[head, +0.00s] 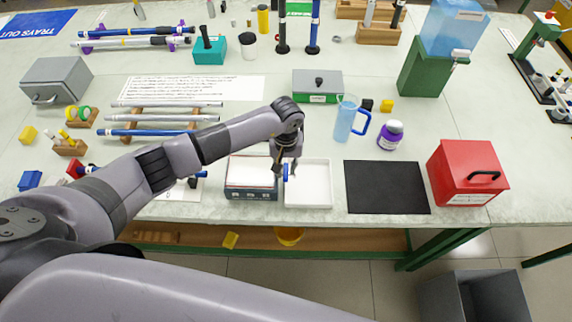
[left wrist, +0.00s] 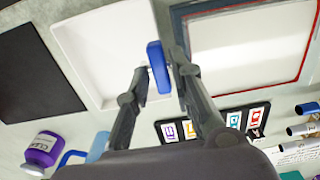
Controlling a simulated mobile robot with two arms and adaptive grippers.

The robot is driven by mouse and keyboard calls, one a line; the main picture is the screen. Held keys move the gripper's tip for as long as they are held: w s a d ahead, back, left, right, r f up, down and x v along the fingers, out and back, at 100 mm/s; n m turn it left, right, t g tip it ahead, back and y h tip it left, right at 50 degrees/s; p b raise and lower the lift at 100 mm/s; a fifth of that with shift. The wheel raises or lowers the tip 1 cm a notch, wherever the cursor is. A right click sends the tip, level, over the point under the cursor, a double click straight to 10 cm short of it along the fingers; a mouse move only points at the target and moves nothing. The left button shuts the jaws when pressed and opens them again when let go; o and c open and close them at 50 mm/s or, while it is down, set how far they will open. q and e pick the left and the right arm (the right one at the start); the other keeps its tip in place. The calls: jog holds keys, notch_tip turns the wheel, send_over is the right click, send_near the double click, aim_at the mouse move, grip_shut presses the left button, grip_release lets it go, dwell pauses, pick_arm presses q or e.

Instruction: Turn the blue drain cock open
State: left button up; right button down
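The blue drain cock (head: 285,172) sits at the right side of a dark-walled, red-rimmed tank (head: 233,192), beside the white tray (head: 308,204). In the left wrist view the cock's blue handle (left wrist: 158,68) lies between my fingertips, its length running roughly along the fingers. My left gripper (head: 285,168) points down at it, and the left wrist view shows one finger (left wrist: 160,76) on either side. The gaps are very small, and I cannot tell whether the fingers press on it. The cock's stem is mostly hidden. My right gripper is not in view.
A black mat (head: 387,187) and a red box (head: 468,172) lie to the right. Rods (head: 160,118) rest on a rack at left, near my left arm. The bench's front edge is close.

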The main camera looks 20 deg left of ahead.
pick_arm(q)
jog(key=shift+f, duration=0.45)
grip_shut()
